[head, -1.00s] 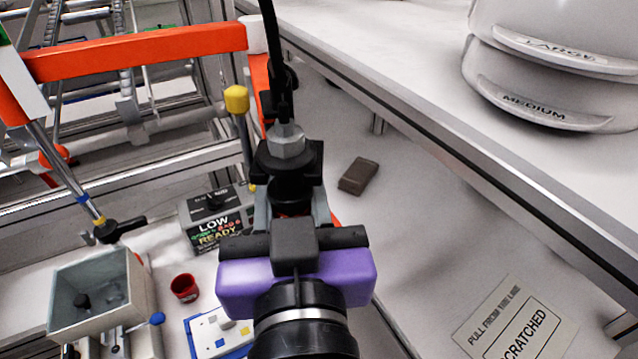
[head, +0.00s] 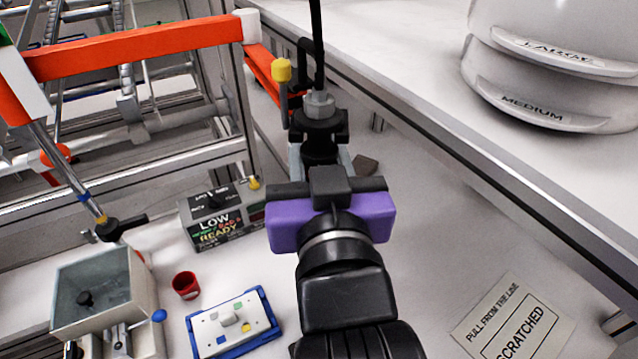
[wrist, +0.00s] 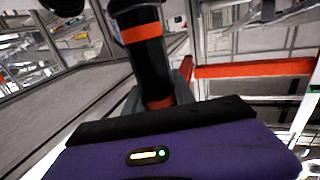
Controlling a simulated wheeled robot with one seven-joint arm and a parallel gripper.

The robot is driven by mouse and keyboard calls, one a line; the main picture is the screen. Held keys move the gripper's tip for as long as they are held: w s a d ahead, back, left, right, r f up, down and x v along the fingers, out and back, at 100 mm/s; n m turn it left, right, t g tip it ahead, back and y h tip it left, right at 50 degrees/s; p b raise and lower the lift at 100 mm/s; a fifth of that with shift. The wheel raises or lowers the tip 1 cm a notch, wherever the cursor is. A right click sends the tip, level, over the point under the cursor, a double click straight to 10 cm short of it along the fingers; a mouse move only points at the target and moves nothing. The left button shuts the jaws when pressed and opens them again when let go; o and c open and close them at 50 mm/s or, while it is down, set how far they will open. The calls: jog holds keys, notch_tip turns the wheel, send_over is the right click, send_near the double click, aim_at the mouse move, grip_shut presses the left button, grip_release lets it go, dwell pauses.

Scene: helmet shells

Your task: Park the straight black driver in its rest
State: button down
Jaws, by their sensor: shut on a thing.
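The straight black driver (head: 320,106) has a grey hex collar at its top and a black cord running up from it. In the wrist view the driver (wrist: 148,55) is a black cylinder with orange bands. My gripper (head: 320,150), with its purple body, is shut around the driver and holds it roughly upright. Its fingers also show beside the driver in the wrist view (wrist: 158,88). A yellow-capped post (head: 282,72) appears just left of the driver; I cannot tell if they are joined. I cannot clearly make out the driver's rest.
An orange beam (head: 140,47) crosses the upper left. A white shelf (head: 400,50) with stacked helmet shells (head: 545,85) lies at the right. Below are a control box (head: 222,215), a red cup (head: 186,285), a blue-edged tray (head: 262,338) and a grey bin (head: 140,300).

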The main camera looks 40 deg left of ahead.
jog(key=shift+r, duration=0.1)
jog(key=shift+c, duration=1)
grip_release()
